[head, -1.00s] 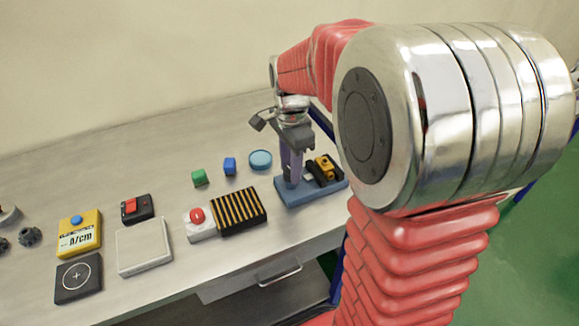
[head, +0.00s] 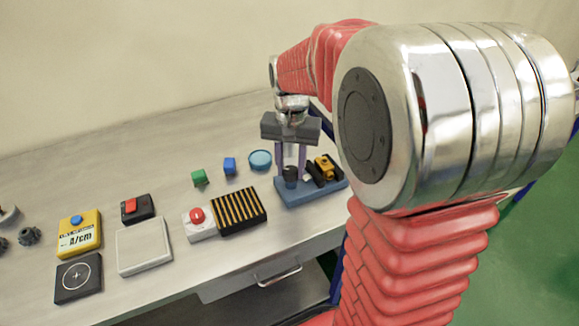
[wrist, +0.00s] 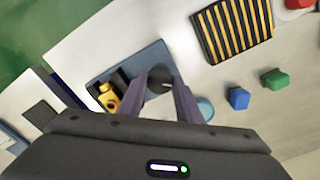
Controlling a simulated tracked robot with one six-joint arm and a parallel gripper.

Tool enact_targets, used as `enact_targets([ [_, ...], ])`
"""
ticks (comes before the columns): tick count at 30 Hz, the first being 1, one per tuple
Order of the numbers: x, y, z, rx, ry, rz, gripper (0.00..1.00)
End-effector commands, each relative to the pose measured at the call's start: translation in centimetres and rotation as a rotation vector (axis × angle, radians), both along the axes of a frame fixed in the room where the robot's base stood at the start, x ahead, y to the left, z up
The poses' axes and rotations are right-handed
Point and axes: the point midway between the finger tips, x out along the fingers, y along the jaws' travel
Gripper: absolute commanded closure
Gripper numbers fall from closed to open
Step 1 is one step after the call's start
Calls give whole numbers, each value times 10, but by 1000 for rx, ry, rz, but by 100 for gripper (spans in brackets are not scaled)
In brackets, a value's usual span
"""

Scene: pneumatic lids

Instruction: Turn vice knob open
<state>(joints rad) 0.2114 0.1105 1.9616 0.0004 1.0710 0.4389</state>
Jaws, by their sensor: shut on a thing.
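The vice has a blue base (head: 318,192) near the table's right end, with black jaws and a yellow part (head: 324,166) on its right side. It also shows in the wrist view, with the yellow part (wrist: 108,98) beside the black jaws. A dark round knob (head: 290,172) stands upright on the left part of the base. My gripper (head: 290,178) points down over it, one purple finger on each side. In the wrist view my gripper (wrist: 159,82) is shut on the knob (wrist: 158,76). A light mark shows on the knob's top.
A striped black-yellow block (head: 239,211) and a red button box (head: 199,222) stand left of the vice. A blue cube (head: 229,166), green cube (head: 199,177) and light-blue round dish (head: 260,159) lie behind. The table's front edge is close to the base.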

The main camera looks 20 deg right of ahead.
Motion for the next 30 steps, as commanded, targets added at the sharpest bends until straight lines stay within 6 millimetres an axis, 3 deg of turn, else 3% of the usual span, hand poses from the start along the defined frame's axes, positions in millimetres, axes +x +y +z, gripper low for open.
enact_targets([
  [30, 3, -1, 1, -6, -7, 964, 91],
])
